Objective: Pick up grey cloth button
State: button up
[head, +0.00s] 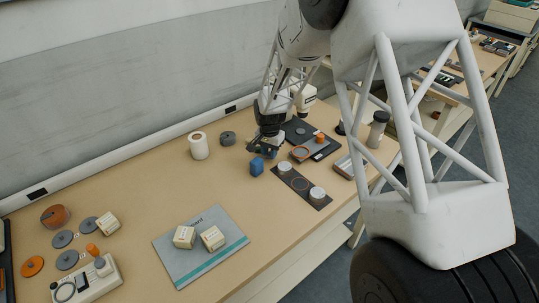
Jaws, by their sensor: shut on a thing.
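My gripper (265,151) is low over the far part of the table, pointing down. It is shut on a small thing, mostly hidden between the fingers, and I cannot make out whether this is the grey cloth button. Several grey round pieces show elsewhere. One thick dark grey piece (228,138) sits left of my gripper. A flat grey disc (62,239), another grey disc (67,260) and a third (88,225) lie at the left of the table. I cannot tell which is the cloth button.
A blue block (257,166) stands close below my gripper. A white roll (199,146) stands to the left. A dark strip (301,187) with pale round pieces lies to the right. A grey board (188,264) bears two cream boxes. Bare table (150,185) lies between.

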jog(key=shift+r, duration=0.7)
jog(key=shift+s+r, duration=0.2)
jog(key=shift+r, duration=0.15)
jog(key=s+d, duration=0.1)
jog(key=s, duration=0.4)
jog(key=s+d+r, duration=0.1)
jog(key=s+d, duration=0.1)
jog(key=s, duration=0.3)
jog(key=s+d, duration=0.2)
jog(key=s, duration=0.2)
jog(key=shift+s+r, duration=0.15)
jog(key=shift+s, duration=0.25)
